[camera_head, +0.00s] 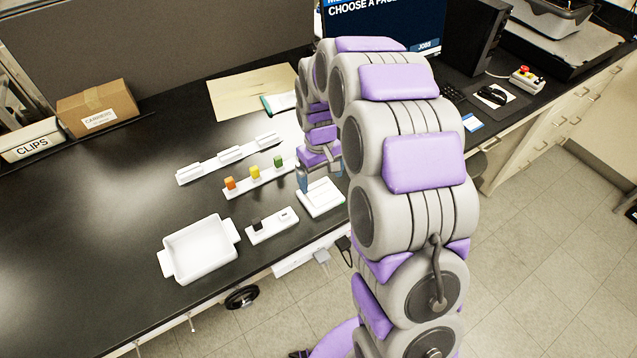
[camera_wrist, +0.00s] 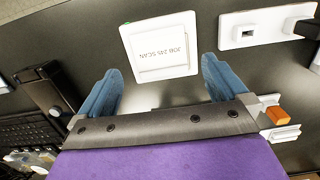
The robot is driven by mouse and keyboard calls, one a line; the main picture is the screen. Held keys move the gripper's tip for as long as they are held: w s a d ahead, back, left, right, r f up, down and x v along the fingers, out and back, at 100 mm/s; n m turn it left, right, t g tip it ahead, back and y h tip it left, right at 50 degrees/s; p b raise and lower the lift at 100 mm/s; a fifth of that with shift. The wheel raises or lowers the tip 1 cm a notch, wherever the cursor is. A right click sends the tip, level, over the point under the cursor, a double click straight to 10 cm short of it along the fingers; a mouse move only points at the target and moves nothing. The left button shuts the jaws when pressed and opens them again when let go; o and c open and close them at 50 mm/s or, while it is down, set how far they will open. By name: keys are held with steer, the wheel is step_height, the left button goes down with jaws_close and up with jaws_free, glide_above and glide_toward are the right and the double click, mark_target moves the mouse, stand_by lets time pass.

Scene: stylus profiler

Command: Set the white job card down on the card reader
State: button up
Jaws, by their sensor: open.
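The white card reader (camera_head: 321,204) lies flat near the front edge of the black bench; it also shows in the wrist view (camera_wrist: 131,62). A white rectangular card (camera_wrist: 163,50) with upside-down printing, seemingly "JOB 245 SCAN", appears to lie flat within the reader's rim. In the head view I cannot separate card from reader. My gripper (camera_head: 318,172) is above the reader. In the wrist view my gripper (camera_wrist: 160,68) is open, its two blue fingers apart at either side of the reader's near end, with nothing held between them.
Left of the reader are a white holder (camera_head: 272,228) with a black block and a white tray (camera_head: 199,250). Behind stands a rack (camera_head: 240,186) with orange, yellow and green blocks, then a longer white rack (camera_head: 228,156). Bare bench lies farther left.

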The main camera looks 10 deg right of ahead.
mark_target(320, 191)
step_height(320, 191, up, 6)
steer(key=r+p, duration=0.1)
steer(key=s+r+m, duration=0.1)
steer(key=s+r, duration=0.6)
steer(key=s, duration=0.7)
steer(key=s+m+g, duration=0.1)
steer(key=s+m, duration=0.1)
steer(key=s, duration=1.8)
steer(key=shift+s+r+m, duration=0.25)
steer(key=shift+r+m, duration=0.05)
steer(key=shift+r, duration=0.05)
